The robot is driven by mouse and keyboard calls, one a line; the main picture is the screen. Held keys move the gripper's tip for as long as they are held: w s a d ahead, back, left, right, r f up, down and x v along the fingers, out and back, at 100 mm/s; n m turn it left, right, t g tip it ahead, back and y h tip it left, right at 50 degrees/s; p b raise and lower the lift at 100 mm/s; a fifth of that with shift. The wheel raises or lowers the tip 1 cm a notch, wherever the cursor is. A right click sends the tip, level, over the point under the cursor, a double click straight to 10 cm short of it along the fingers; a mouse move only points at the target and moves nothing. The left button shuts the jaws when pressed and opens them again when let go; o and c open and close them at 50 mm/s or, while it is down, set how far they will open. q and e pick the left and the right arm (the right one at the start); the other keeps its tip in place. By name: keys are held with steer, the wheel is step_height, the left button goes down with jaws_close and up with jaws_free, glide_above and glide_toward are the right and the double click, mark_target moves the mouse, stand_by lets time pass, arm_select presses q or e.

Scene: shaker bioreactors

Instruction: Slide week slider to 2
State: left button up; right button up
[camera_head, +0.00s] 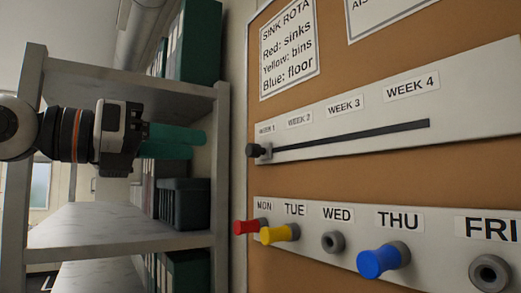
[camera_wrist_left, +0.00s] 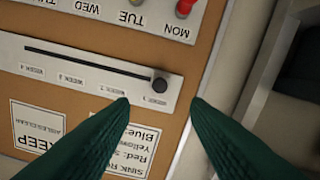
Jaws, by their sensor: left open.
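The week slider knob (camera_head: 256,150) is a small black knob at the left end of a dark slot, at the WEEK 1 label. The slot runs right along a pale slider plate (camera_head: 330,137) marked WEEK 1 to WEEK 4. In the left wrist view the knob (camera_wrist_left: 160,85) lies ahead of the fingertips, apart from them. My left gripper (camera_head: 204,137) has green fingers and is left of the knob, not touching it. In the left wrist view its two fingers (camera_wrist_left: 160,102) are spread with nothing between them. My right gripper is in neither view.
Below the slider, a day plate (camera_head: 310,217) holds a red peg (camera_head: 250,227), a yellow peg (camera_head: 279,234) and a blue peg (camera_head: 382,261); WED and FRI are empty sockets. The cork board's left edge stands close to a grey shelf (camera_head: 220,160) with folders.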

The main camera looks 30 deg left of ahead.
mark_target(248, 150)
arm_select(q)
steer(key=p+x, duration=0.4)
steer(key=x, duration=0.3)
steer(key=shift+w+d+r, duration=0.15)
steer(key=shift+w, duration=0.1)
steer(key=p+x, duration=0.1)
steer(key=x, duration=0.1)
steer(key=shift+w+d, duration=0.1)
steer(key=shift+w, duration=0.3)
steer(key=shift+d, duration=0.1)
jaws_close()
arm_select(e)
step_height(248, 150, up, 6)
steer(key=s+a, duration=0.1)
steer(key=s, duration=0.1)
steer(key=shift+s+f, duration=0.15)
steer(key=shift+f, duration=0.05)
